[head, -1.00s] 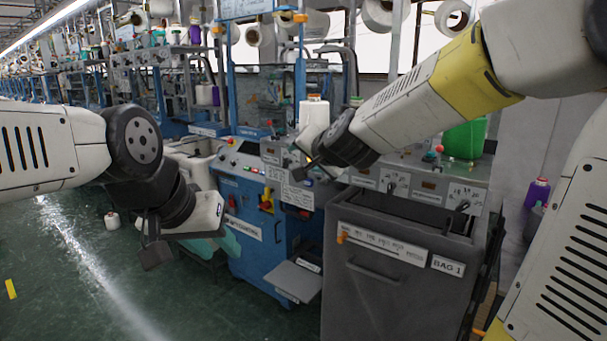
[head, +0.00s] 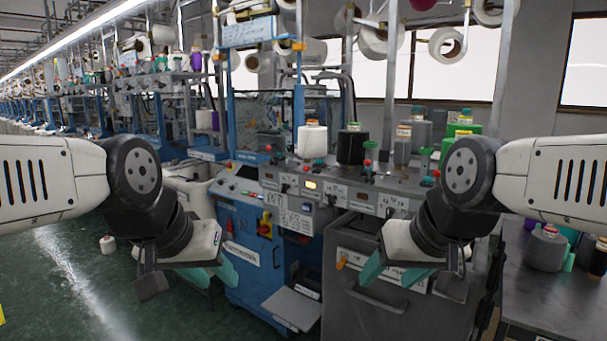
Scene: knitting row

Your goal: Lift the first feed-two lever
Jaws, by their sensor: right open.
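The grey machine panel (head: 345,180) runs across the middle, with small black levers on white labels. One lever (head: 283,188) is left of a lit amber lamp (head: 310,185), another (head: 331,199) is right of it, and a third (head: 390,212) is further right. I cannot read which one is feed two. My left gripper (head: 190,274) is open and empty at the left, away from the panel. My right gripper (head: 414,276) is open and empty in front of the grey bin, below the panel and apart from the levers.
White (head: 312,139) and black (head: 352,146) yarn cones stand on the panel's top among several others. A blue cabinet (head: 240,262) and the grey bin (head: 375,312) stand below. A dark table (head: 545,290) with cones is at the right.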

